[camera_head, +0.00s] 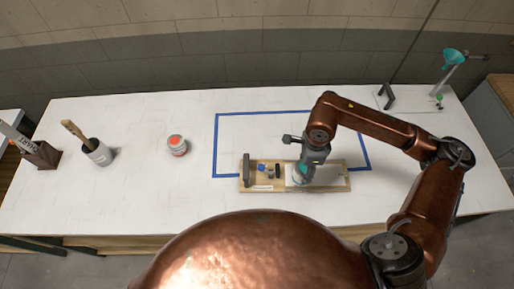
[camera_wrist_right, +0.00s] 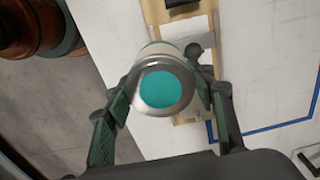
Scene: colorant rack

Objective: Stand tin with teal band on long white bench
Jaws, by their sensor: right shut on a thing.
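The tin with the teal band (camera_head: 299,175) is in my right gripper, over or at the wooden rack (camera_head: 262,188); I cannot tell whether it touches the rack. In the wrist view the tin (camera_wrist_right: 163,88) shows its metal rim and teal round end between the two fingers. My right gripper (camera_wrist_right: 168,100) is shut on it. The long white bench (camera_head: 120,200) runs across the whole head view. My left gripper is not in view.
A tin with a red top (camera_head: 177,145) stands left of the blue tape outline (camera_head: 215,140). Further left are a brush pot (camera_head: 97,153) and a brown block (camera_head: 42,155). A stand with a teal funnel (camera_head: 453,62) is at the back right. The bench's left front is clear.

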